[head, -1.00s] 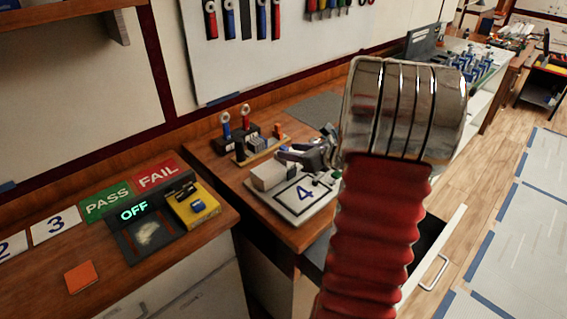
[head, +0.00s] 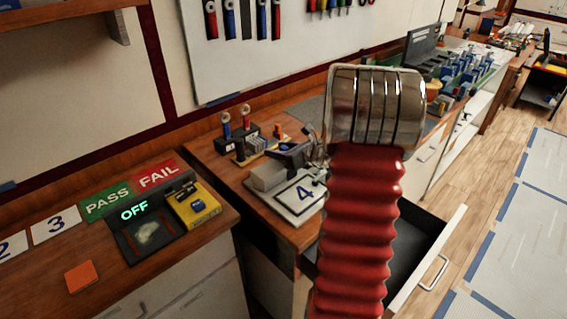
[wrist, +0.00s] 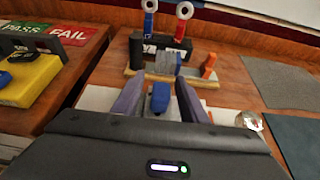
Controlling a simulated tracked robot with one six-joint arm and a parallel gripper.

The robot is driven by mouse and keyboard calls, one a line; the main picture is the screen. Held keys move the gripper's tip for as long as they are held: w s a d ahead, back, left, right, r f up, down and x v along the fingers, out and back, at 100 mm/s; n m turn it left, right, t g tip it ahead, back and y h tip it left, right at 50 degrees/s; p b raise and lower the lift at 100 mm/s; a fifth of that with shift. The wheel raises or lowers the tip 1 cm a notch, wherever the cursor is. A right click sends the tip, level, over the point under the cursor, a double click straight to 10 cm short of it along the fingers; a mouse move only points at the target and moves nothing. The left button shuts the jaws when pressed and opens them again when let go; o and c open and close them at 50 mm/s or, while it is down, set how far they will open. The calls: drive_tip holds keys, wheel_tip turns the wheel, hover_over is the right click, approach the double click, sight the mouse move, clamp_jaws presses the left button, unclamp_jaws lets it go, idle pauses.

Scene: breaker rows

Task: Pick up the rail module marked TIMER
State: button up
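My gripper (wrist: 160,100) is open, with its two dark fingers apart. It also shows in the head view (head: 308,152), partly behind my arm. A small blue-topped piece (wrist: 160,97) shows between the fingers, with gaps at both sides. Beyond the fingertips, a tan rail base (wrist: 128,72) holds a tall dark module (wrist: 136,50), a grey block (wrist: 165,63) and an orange piece (wrist: 209,66). The rail also shows in the head view (head: 262,149). No TIMER marking is legible, so I cannot tell which module bears it.
A dark stand with red and blue ring-topped tools (wrist: 166,45) is behind the rail. A white board marked 4 (head: 303,206) and a grey box (head: 268,176) are near my gripper. A yellow box (head: 195,205) sits on the left bench. An open drawer (head: 420,245) juts out below.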

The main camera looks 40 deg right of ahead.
drive_tip(key=shift+w+f, duration=0.25)
drive_tip(key=shift+w, duration=0.3)
drive_tip(key=c, duration=0.9)
